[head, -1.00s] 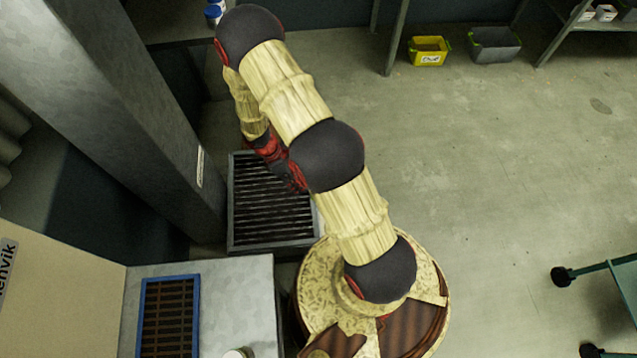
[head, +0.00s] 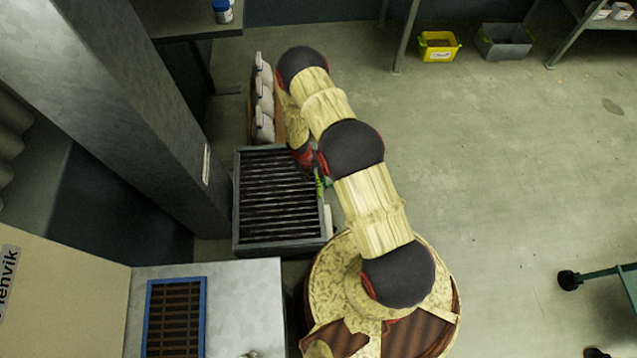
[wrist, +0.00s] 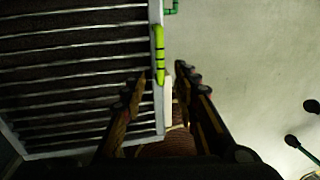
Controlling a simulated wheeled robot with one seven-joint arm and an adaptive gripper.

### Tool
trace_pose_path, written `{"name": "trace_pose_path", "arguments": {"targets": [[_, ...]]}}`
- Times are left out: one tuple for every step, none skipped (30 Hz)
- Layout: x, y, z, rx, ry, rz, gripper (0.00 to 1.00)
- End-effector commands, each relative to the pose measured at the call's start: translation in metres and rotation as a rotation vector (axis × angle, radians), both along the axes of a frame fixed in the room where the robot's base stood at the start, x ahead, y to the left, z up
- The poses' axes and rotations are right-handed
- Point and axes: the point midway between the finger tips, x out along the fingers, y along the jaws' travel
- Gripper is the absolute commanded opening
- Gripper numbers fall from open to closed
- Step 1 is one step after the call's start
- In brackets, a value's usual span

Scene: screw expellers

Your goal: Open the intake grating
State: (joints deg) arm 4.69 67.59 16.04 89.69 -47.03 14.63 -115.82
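A dark slatted grating in a grey frame (head: 237,228) lies low on the floor left of my arm; it fills the left of the wrist view (wrist: 60,153). A second, smaller slatted grating with a blue frame (head: 148,318) lies on the grey machine top. I cannot tell for sure which is the intake grating. A yellow-green bar with dark bands (wrist: 159,52) sits on the floor grating's right edge, with a pale strip (wrist: 168,92) below it. My gripper (wrist: 159,74) is open and empty, its fingers appearing either side of that edge.
A grey column (head: 150,110) stands left of the floor grating. White bags (head: 264,100) stand behind it. A yellow bin (head: 437,46) and a grey bin (head: 503,42) are at the back. A green-framed cart (head: 605,272) is at right. The floor between is clear.

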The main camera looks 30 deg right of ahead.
Motion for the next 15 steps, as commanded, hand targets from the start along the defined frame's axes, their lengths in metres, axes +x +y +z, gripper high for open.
{"name": "trace_pose_path", "arguments": {"targets": [[-0.002,-0.001,-0.007,0.000,0.002,0.001,0.30],[-0.002,-0.002,-0.011,0.000,0.003,-0.001,0.30],[-0.003,-0.002,-0.017,0.000,0.003,-0.002,0.30],[-0.003,-0.003,-0.021,0.000,0.003,-0.003,0.30],[-0.003,-0.004,-0.026,0.000,0.002,-0.002,0.30],[-0.004,-0.006,-0.033,0.000,0.003,-0.003,0.30],[-0.005,-0.006,-0.038,0.000,0.003,-0.003,0.30],[-0.005,-0.007,-0.042,0.000,0.003,-0.004,0.30],[-0.005,-0.008,-0.048,0.000,0.002,-0.003,0.30],[-0.005,-0.009,-0.052,0.000,0.002,-0.003,0.30],[-0.005,-0.010,-0.055,0.000,0.001,-0.004,0.30],[-0.006,-0.011,-0.060,0.000,0.002,-0.005,0.30],[-0.006,-0.011,-0.063,0.000,0.002,-0.005,0.30],[-0.006,-0.012,-0.065,0.000,0.001,-0.004,0.30],[-0.006,-0.012,-0.068,0.000,0.001,-0.004,0.30]]}}
